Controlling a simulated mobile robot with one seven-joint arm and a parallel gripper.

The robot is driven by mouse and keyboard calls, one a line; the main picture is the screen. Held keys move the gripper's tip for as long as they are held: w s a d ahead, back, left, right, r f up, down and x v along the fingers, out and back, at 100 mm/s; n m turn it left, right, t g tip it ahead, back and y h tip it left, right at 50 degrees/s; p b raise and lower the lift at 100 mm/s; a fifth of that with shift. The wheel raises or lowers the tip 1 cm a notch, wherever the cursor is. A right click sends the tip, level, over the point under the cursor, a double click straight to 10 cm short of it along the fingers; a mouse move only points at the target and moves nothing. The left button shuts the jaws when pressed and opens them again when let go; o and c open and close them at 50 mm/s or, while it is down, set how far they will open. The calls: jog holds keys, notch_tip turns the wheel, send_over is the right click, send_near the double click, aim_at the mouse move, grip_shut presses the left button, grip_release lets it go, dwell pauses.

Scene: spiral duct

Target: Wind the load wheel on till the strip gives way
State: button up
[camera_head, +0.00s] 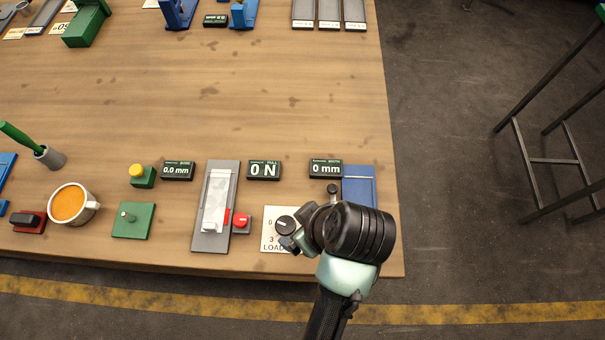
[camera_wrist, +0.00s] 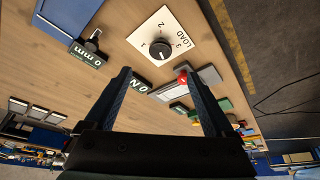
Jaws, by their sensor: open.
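The load wheel is a black knob (camera_head: 285,224) on a white plate marked LOAD with numbers around it. In the wrist view the knob (camera_wrist: 160,50) lies beyond my fingertips, a little above the gap between them. My gripper (camera_wrist: 156,76) is open with nothing between its fingers. In the head view my gripper (camera_head: 295,238) is at the right side of the plate, partly covering it; a gap to the knob cannot be judged. The pale strip (camera_head: 219,190) lies on a grey base plate (camera_head: 230,172) left of the wheel and looks whole. The pull display (camera_head: 264,170) reads 0 N.
A red button (camera_head: 241,219) stands between strip and wheel. A display (camera_head: 325,168) reading 0 mm and a blue plate (camera_head: 359,184) are close by my arm. Further left are a green plate (camera_head: 133,220), a yellow button (camera_head: 137,170) and an orange-filled cup (camera_head: 70,204).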

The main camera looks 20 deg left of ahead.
aim_at(286, 226)
jog(key=x, duration=1.2)
jog(key=shift+a+r, duration=0.1)
jog(key=shift+a, duration=0.05)
jog(key=c, duration=1.4)
jog(key=shift+o, duration=0.2)
jog(key=shift+r+p, duration=0.1)
jog(key=shift+p, duration=0.35)
